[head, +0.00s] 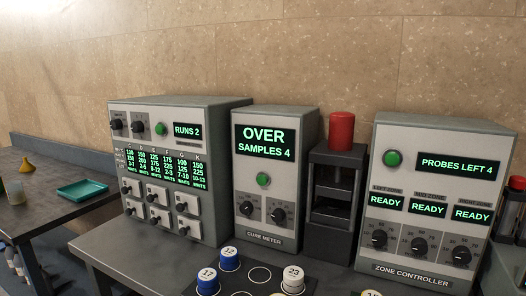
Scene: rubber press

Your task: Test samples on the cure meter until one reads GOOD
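The cure meter (251,200) stands at the middle of the bench. Its display (266,142) reads OVER and SAMPLES 4. A green button (263,180) and two dark knobs sit below the display. Two blue samples with white tops, marked 17 (207,281) and apparently 12 (229,258), stand on a dark tray (259,275) with white ring marks. A white sample marked 23 (293,279) stands at the tray's right. Part of a pale round top (371,293) shows at the bottom edge. Neither of my grippers is in view.
Left of the meter, a panel (165,165) shows RUNS 2. A dark press-like stand (333,205) with a red cylinder (342,131) on top is at right. Beyond it, the zone controller (435,200) shows PROBES LEFT 4 and READY thrice. A teal tray (82,190) lies on the left table.

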